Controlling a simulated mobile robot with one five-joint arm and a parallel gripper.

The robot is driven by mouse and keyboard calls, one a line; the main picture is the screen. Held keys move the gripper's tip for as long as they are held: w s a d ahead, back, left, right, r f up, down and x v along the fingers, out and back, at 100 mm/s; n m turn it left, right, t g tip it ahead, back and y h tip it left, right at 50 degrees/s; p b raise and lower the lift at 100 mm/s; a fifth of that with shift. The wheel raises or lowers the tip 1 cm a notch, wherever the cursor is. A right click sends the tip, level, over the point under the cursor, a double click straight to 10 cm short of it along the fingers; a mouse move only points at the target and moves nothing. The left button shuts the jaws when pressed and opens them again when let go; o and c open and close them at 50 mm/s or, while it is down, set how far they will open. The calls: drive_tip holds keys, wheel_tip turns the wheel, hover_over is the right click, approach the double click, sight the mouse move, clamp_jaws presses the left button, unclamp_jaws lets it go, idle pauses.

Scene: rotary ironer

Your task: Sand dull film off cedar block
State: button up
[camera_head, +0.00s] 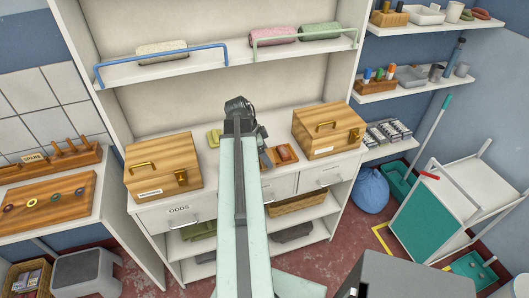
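A reddish-brown block (286,152), which looks like the cedar block, lies in a shallow wooden tray (272,156) on the white counter. My arm reaches up the middle of the picture over the counter. Its dark end, my gripper (264,158), hangs down just left of the tray. The fingers are too small and dark to show whether they are open or shut, or whether they touch the tray. A yellow-green piece (213,138) lies on the counter left of my arm; I cannot tell if it is a sanding pad. My arm hides part of the counter.
A wooden box (162,170) stands at the counter's left, another (328,130) right of the tray. Shelves with rolled cloths (272,36) behind blue and green rails rise above. A blue bag (370,188) and a white-and-teal cart (425,220) stand on the floor at right.

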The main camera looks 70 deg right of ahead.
drive_tip(key=shift+r+p, duration=3.05)
wheel_tip(320, 180, up, 3)
drive_tip(key=p, duration=0.3)
